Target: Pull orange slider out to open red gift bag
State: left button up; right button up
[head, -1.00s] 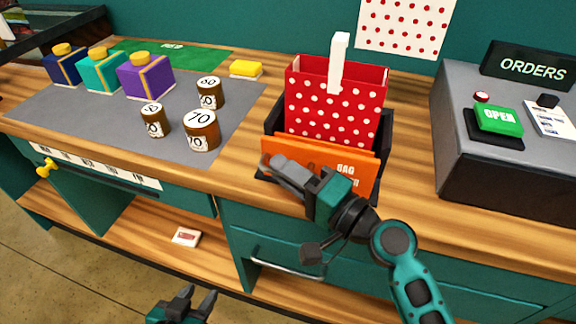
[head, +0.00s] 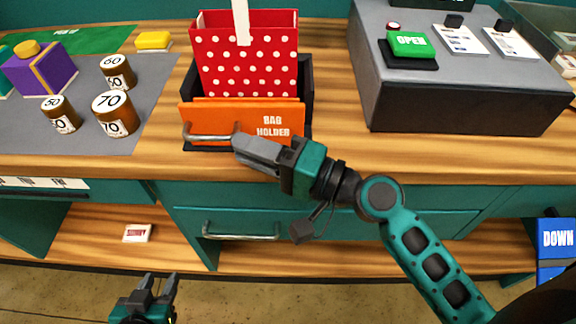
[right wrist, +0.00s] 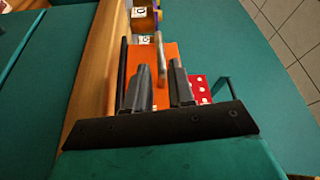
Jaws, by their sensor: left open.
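The red gift bag with white dots (head: 245,75) stands upright in a black holder (head: 308,85), with a white strip at its top. The orange slider (head: 215,112), marked BAG HOLDER, stands across the holder's front and has a grey bar handle (head: 205,137) on its left part. My right gripper (head: 240,148) is at the handle's right end. In the right wrist view its fingers (right wrist: 159,70) are apart, with the handle (right wrist: 160,50) just ahead between them; contact cannot be told. My left gripper (head: 160,284) is open and empty, low in front of the counter.
Several numbered brown cylinders (head: 112,115) and a purple box (head: 40,70) stand on the grey mat left of the bag. The grey orders console (head: 450,95) stands to the right. A drawer handle (head: 240,232) sticks out below the counter. Counter between holder and console is clear.

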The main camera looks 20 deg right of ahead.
jog(key=b+v, duration=0.2)
jog(key=v, duration=0.4)
jog(key=shift+s, duration=0.1)
jog(key=shift+s+d, duration=0.1)
jog(key=shift+d, duration=0.05)
